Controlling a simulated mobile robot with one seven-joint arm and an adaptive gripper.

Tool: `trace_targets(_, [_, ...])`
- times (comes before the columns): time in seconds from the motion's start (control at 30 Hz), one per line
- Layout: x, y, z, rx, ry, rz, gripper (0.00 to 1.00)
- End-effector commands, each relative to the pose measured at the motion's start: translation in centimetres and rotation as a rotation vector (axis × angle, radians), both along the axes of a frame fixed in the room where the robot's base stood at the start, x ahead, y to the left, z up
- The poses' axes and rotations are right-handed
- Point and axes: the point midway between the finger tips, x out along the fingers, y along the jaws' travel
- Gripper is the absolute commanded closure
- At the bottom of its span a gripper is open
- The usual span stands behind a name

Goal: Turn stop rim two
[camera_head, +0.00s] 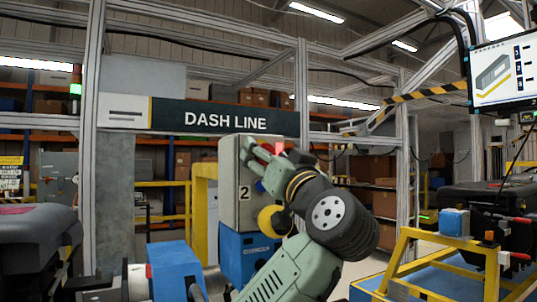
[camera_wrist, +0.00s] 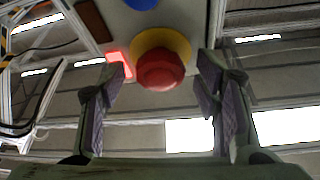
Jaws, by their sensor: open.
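The stop has a red mushroom-shaped button (camera_wrist: 160,70) with a yellow rim (camera_wrist: 143,42) around its base, on the face of a grey box. In the head view the grey box (camera_head: 229,205) carries a "2" label and a yellow round part (camera_head: 267,216), partly hidden by my arm. My gripper (camera_head: 256,160) is in front of the box's upper part. In the wrist view my gripper (camera_wrist: 161,73) is open, with one finger on each side of the button in the picture. Gaps show on both sides; contact or depth cannot be told.
A lit red piece (camera_wrist: 118,62) and a blue round part (camera_wrist: 140,4) are close to the stop. A blue base (camera_head: 237,258) stands under the box. A yellow frame (camera_head: 405,250) stands at right, and dark modules (camera_head: 35,245) at left.

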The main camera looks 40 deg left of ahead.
Motion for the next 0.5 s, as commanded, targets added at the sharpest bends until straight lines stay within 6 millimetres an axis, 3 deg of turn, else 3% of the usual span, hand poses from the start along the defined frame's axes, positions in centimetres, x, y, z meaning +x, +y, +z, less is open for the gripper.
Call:
trace_targets(0.07, [-0.01,-0.03,0.00,0.000,0.000,0.000,0.44])
trace_targets(0.5, [-0.03,-0.05,0.01,0.000,0.000,0.000,0.73])
